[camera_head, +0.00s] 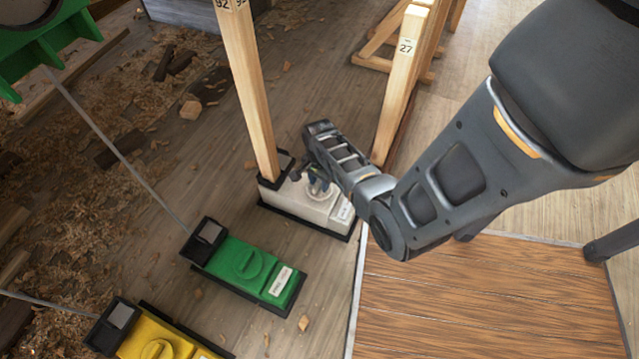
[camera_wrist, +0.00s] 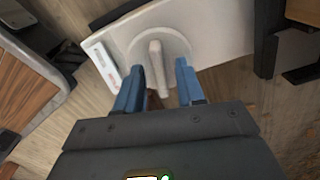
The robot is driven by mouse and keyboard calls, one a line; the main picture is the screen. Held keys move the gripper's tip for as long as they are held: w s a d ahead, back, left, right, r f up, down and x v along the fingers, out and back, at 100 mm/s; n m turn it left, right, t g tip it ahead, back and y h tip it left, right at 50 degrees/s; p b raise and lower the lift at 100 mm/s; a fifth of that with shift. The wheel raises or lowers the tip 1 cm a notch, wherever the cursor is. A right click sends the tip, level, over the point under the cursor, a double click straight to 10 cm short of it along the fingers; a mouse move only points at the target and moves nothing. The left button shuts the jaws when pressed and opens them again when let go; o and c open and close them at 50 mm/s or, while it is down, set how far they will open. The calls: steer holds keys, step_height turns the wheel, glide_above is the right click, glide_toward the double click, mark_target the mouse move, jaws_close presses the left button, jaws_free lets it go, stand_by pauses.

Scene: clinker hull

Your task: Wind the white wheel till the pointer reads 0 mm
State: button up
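The white wheel (camera_wrist: 157,66) is a round knob with a raised bar across it, on top of a white box (camera_wrist: 215,28). In the head view the white box (camera_head: 296,203) sits on the floor on a black base, and the wheel (camera_head: 322,194) is partly hidden by my arm. My gripper (camera_wrist: 161,70) is open, with one blue fingertip on each side of the bar and visible gaps between. In the head view my gripper (camera_head: 316,178) is over the wheel, its fingers small and dark. I cannot make out a pointer or a mm scale.
A wooden post (camera_head: 250,90) rises beside the white box. A post marked 27 (camera_head: 398,85) stands behind it. A green box (camera_head: 243,266) and a yellow box (camera_head: 160,343), with rods, lie to the left. A wooden platform (camera_head: 480,300) is at right; wood scraps litter the floor.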

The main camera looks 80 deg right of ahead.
steer(key=shift+f, duration=0.1)
steer(key=shift+c, duration=0.4)
jaws_close()
steer(key=m+p, duration=0.1)
steer(key=m, duration=0.1)
steer(key=shift+m+p, duration=0.35)
steer(key=shift+m, duration=0.05)
steer(key=m+p, duration=0.1)
steer(key=m, duration=0.2)
steer(key=shift+m, duration=0.3)
steer(key=m+p, duration=0.2)
steer(key=m, duration=0.4)
stand_by(0.5)
